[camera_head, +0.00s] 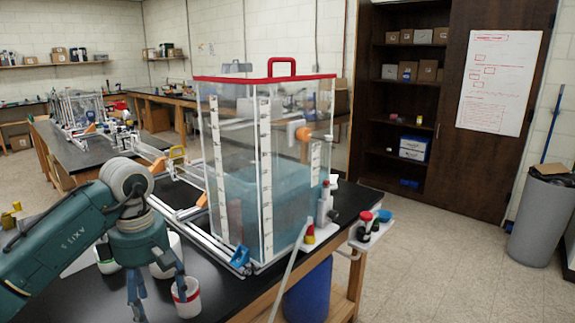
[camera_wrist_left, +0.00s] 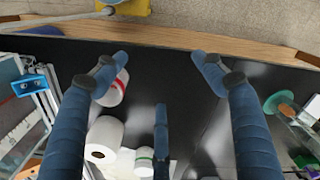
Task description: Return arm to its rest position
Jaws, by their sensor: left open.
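My left gripper (camera_head: 150,285) comes in from the left in the head view and hangs fingers-down above the black bench, close to the white containers. In the left wrist view its blue fingers (camera_wrist_left: 158,75) are spread wide with nothing between them. A white container with a red band (camera_head: 186,297) stands just right of the fingers; it also shows beside the left finger in the left wrist view (camera_wrist_left: 116,88). My right gripper is in neither view.
A clear tank (camera_head: 265,165) with blue liquid and a red-edged lid stands in an extrusion frame right of my arm. The bench's wooden edge (camera_wrist_left: 170,38) is close. A small side shelf (camera_head: 372,235) holds bottles.

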